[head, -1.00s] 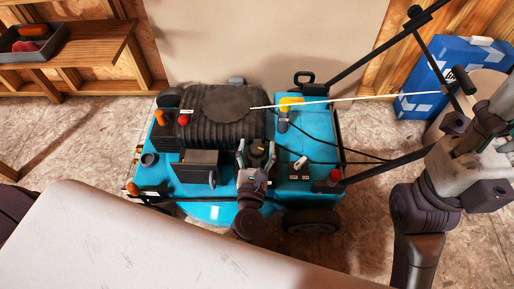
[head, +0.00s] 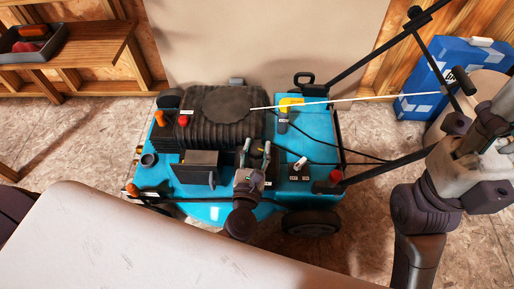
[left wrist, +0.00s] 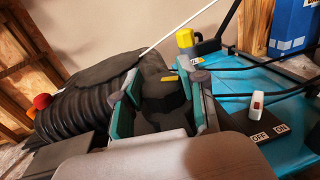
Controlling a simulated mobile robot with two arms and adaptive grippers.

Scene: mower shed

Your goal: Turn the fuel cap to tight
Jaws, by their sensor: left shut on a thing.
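The black fuel cap (left wrist: 163,92), with a yellow mark on its top, sits on the engine side of the blue mower (head: 215,210). My left gripper (head: 256,149) reaches over the near side of the mower, with one finger on each side of the cap. In the left wrist view its fingers are shut on the cap, and the cap shows between them. In the head view the fingers largely hide the cap. My right arm shows at the right of the head view, but its gripper is out of view.
A black ribbed engine cover (head: 222,112) stands behind and left of the cap. A white switch (left wrist: 257,102) beside OFF and ON labels is to the right. A yellow-handled part (head: 290,104), black cables and the mower handle (head: 375,48) are nearby. A pale surface (head: 120,235) fills the foreground.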

